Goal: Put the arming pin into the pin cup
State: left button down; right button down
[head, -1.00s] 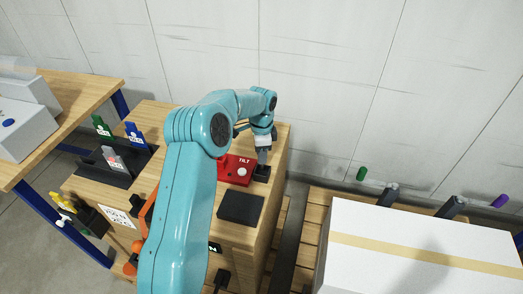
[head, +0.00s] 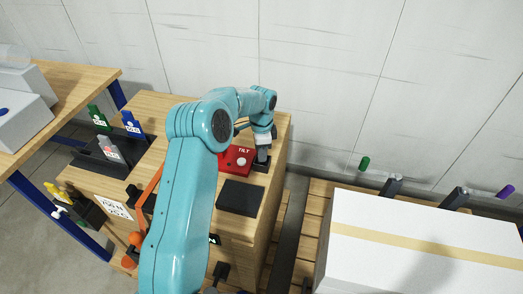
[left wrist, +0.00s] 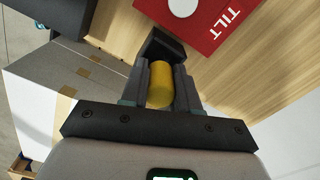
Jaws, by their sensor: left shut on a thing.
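My left gripper (head: 263,154) is shut on the arming pin, a yellow cylinder (left wrist: 159,86) held between its two grey fingers in the left wrist view. The pin cup, a small black holder (head: 260,166), stands on the wooden bench top near its right edge. It also shows in the left wrist view (left wrist: 160,45), just past the fingertips. The gripper points down at the cup. The pin's lower end is hidden, so I cannot tell whether it is inside the cup. My right gripper is not in view.
A red TILT box (head: 236,160) with a white button stands close beside the cup. A black pad (head: 240,196) lies in front. A black rack (head: 105,162) with coloured tags is at the left. A large white box (head: 420,240) stands on the right.

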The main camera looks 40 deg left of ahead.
pick_arm(q)
jog(key=shift+f, duration=0.2)
jog(key=c, duration=0.8)
grip_release()
jog(key=shift+o, duration=0.2)
notch_tip(320, 180, up, 16)
jog(key=shift+r, duration=0.2)
